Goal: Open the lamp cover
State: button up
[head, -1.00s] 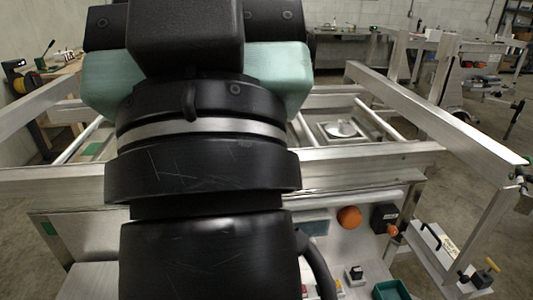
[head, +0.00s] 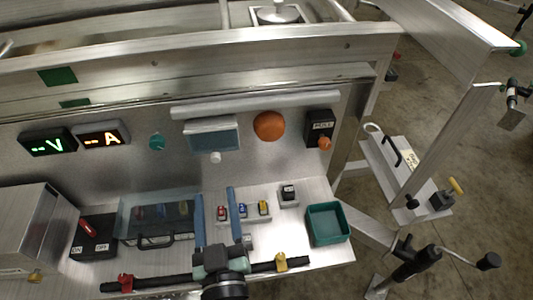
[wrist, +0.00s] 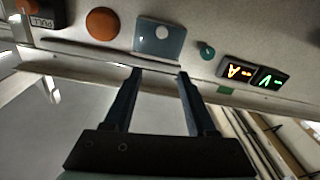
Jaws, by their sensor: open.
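A blue-grey rectangular flap (head: 210,138), which looks like the lamp cover, sits on the upright metal panel. It has a light upper edge and a white round knob (head: 215,158) at its lower edge. Its face and the knob also show upside down in the wrist view (wrist: 150,46). The flap looks closed; what is behind it is hidden. My gripper (head: 214,192) is open and empty, its two blue fingers pointing at the panel below the flap. In the wrist view, the fingertips (wrist: 160,73) stand apart on either side below the flap, with no contact visible.
An orange dome (head: 269,126) and a PULL box (head: 320,128) are right of the flap. A teal knob (head: 156,140) and lit displays (head: 75,138) are left. Below are a clear-lidded box (head: 155,215), small coloured switches (head: 242,209) and a green tray (head: 327,224).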

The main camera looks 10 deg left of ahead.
aim_at(216, 161)
jog(key=w+a+f, duration=0.1)
jog(key=w, duration=0.2)
jog(key=w+a+f, duration=0.1)
jog(key=w, duration=0.3)
jog(key=w+a+f, duration=0.1)
jog(key=w, duration=0.3)
jog(key=shift+w+f, duration=0.1)
jog(key=shift+w, duration=0.05)
grip_shut()
dwell(0.4)
dwell(1.0)
